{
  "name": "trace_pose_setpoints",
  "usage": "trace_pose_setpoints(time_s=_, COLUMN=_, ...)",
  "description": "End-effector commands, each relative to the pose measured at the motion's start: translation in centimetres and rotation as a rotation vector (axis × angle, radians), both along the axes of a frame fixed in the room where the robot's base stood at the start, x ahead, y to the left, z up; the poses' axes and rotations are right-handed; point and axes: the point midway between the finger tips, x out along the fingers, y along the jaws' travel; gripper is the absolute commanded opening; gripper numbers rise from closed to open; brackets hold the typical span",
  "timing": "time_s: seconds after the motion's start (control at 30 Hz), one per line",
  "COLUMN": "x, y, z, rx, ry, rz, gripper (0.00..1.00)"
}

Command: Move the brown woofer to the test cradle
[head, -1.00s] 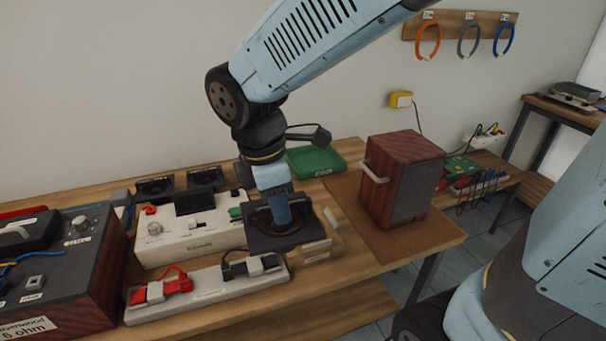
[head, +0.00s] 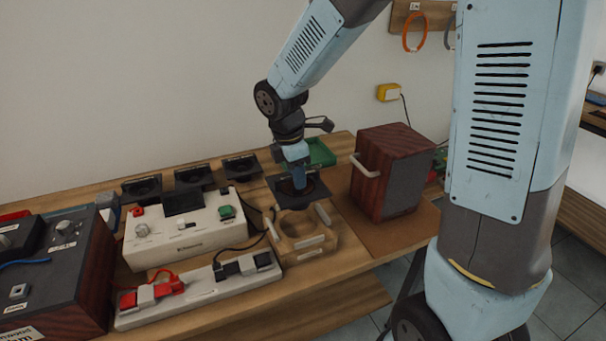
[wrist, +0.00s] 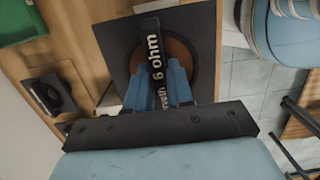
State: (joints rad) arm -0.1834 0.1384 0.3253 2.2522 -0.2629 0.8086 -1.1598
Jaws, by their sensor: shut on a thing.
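The brown woofer, with a square black frame (head: 262,198) and a brown cone (wrist: 187,52), is in my gripper (head: 298,188). In the wrist view the blue fingers are shut on its middle, beside a black strip lettered "6 ohm". The test cradle (head: 302,243) is a pale wooden block with a round opening and light bars, on the bench. In the head view the woofer appears just behind and above the cradle, apart from its opening. The woofer's underside is hidden.
Several black-framed drivers (head: 192,178) line the back left. A cream meter (head: 185,228) and a clip board (head: 200,287) with cables stand left of the cradle. A red-brown speaker box (head: 392,172) stands right on a brown mat. A green tray (head: 320,152) lies behind.

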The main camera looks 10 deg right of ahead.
Motion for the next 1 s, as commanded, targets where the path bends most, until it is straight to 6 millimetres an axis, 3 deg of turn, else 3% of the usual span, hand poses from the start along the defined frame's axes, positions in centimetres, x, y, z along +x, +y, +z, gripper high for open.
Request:
trace_pose_setpoints(time_s=0.6, x=0.2, y=-0.1, z=-2.8, rx=0.0, ry=0.0, rz=0.001, gripper=0.0)
trace_pose_setpoints(time_s=1.0, x=0.2, y=-0.2, z=-3.0, rx=-0.001, ry=-0.001, rz=-0.001, gripper=0.0)
